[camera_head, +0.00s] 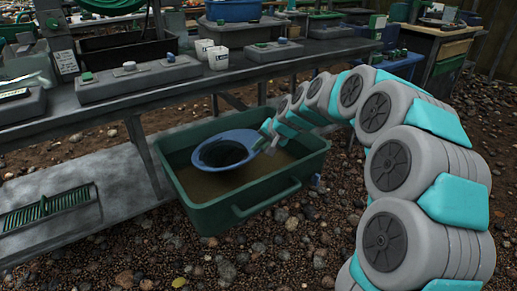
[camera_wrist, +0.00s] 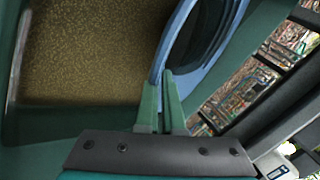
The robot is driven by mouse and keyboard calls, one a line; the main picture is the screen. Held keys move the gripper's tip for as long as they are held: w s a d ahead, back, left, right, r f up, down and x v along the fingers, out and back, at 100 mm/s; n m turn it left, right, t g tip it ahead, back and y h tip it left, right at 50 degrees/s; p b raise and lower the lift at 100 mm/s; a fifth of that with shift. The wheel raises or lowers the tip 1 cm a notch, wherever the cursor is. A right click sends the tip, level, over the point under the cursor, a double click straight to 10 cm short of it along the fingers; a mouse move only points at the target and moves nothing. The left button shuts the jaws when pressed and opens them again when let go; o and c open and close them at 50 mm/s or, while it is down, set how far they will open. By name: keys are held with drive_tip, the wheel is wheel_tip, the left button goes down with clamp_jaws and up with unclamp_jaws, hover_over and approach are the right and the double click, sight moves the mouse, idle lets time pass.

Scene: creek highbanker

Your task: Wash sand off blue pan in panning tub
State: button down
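The blue pan (camera_head: 236,136) is tilted over the green panning tub (camera_head: 215,218), with its dark inside showing. I cannot tell whether sand is in it. The tub holds murky brown water (camera_head: 197,183). My gripper (camera_head: 264,141) reaches in from the right and is at the pan's right rim. In the wrist view the green fingertips (camera_wrist: 162,85) are close together with the blue pan's rim (camera_wrist: 158,60) between them. The pan (camera_wrist: 222,38) fills the upper right there, beside the brown water (camera_wrist: 90,50). Whether the pan's underside touches the water is hidden.
A long grey bench (camera_head: 150,78) stands behind the tub, carrying grey blocks with knobs (camera_head: 130,78) and white cups (camera_head: 217,57). A low grey shelf (camera_head: 110,170) with a green ribbed tray (camera_head: 45,207) lies left of the tub. Gravel (camera_head: 280,245) in front is open.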

drive_tip(key=shift+s+d+r+t+y, duration=0.1)
drive_tip(key=shift+r+t+y, duration=0.3)
drive_tip(key=shift+r, duration=1.8)
drive_tip(key=shift+s+d+r+t+y, duration=0.1)
drive_tip(key=shift+r+y, duration=0.5)
drive_tip(key=shift+r, duration=1.6)
drive_tip(key=shift+d, duration=0.1)
